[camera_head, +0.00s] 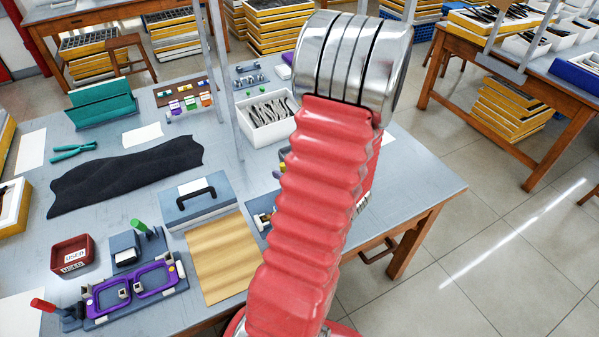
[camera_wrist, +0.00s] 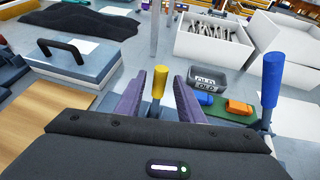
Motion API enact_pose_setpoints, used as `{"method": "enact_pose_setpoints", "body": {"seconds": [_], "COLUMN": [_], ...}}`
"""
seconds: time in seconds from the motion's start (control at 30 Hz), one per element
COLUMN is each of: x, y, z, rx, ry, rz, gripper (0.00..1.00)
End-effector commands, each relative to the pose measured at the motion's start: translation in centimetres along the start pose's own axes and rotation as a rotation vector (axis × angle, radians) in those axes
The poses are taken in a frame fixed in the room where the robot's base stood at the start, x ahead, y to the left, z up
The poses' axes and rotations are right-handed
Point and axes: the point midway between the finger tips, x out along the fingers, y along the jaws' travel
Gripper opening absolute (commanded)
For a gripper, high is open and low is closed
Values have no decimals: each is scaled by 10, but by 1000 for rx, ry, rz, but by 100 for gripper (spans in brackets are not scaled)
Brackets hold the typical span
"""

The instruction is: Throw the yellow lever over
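The yellow lever (camera_wrist: 159,83) stands upright in the wrist view, a yellow knob on a thin grey stem; its base is hidden behind my gripper's body. My gripper (camera_wrist: 165,78) is open, with one purple finger left of the lever and one right of it. There are visible gaps on both sides of the knob, and I see no clear contact. I cannot tell how far the fingers reach in depth. In the head view my red arm hides the gripper, and I cannot make out the lever for sure.
A blue-handled lever (camera_wrist: 271,82) stands right of my gripper. A grey bin marked OLD (camera_wrist: 205,82) and blue and orange pieces on a green board (camera_wrist: 227,117) lie close by. A blue case (camera_wrist: 80,66) with a black handle is left; white bins (camera_wrist: 213,62) stand behind.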

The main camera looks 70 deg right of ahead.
Motion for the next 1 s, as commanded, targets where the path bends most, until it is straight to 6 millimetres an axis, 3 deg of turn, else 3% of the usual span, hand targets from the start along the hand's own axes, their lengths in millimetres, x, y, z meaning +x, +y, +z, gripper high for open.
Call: {"method": "enact_pose_setpoints", "body": {"seconds": [0.17, 1.0], "x": [-12, -115], "y": [-1, -2], "z": [0, 0], "rx": [-1, 0], "ry": [-1, -2], "rz": [-2, -6], "gripper": [35, 35]}}
